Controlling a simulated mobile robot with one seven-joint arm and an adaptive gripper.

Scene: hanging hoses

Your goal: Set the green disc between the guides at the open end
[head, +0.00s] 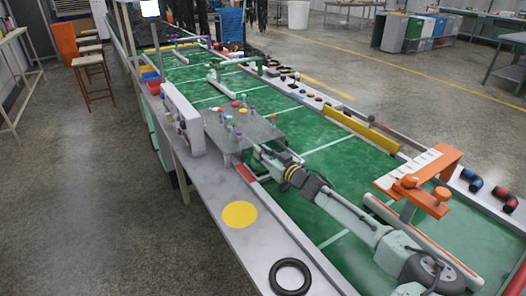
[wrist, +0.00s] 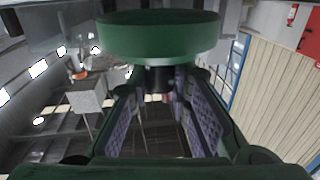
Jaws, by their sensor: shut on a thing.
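The green disc (wrist: 158,38) fills the top of the wrist view, broad side edge toward the camera. A dark stem-like part shows below it, between the fingertips. My gripper (wrist: 160,90) is shut on the disc, with purple ribbed pads on either side. In the head view my gripper (head: 262,153) is at the right edge of the grey raised platform (head: 213,128); the disc is too small or hidden to make out there. I cannot tell which parts are the guides at the open end.
Several small coloured knobbed pieces (head: 241,112) stand on the platform. A white upright panel (head: 182,118) stands left of it. A yellow round patch (head: 240,214) and a black ring (head: 290,277) lie on the grey front ledge. An orange rack (head: 418,182) stands right of my arm.

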